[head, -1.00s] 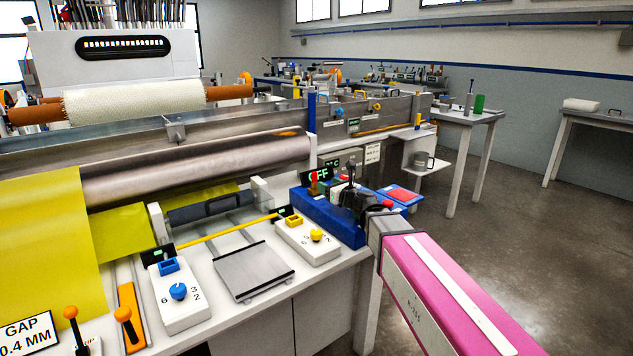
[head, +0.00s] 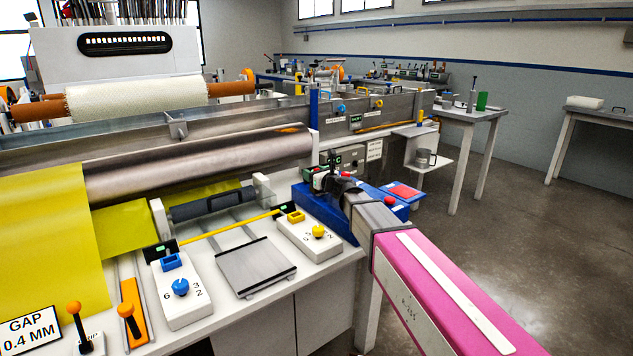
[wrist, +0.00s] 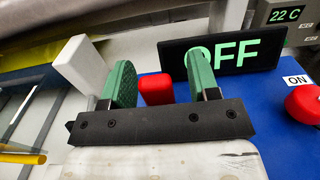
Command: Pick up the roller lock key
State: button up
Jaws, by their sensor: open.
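A red block (wrist: 157,89), which I take to be the roller lock key's handle, stands by the blue control box (wrist: 272,98). In the wrist view it lies between the two green fingers of my gripper (wrist: 162,84), closer to the left finger, with a gap on its right. My gripper is open. The lower part of the red block is hidden behind the gripper's black bar. In the head view my gripper (head: 322,178) is over the blue box (head: 322,212), and a bit of red (head: 318,169) shows there.
A black display reading OFF (wrist: 222,54) stands just behind the fingers. A red button (wrist: 304,104) by an ON label is on the right. A white block (wrist: 80,64) is left of the fingers. The steel roller (head: 200,165) lies to the left.

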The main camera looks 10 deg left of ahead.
jog(key=c, duration=1)
jog(key=shift+r, duration=0.1)
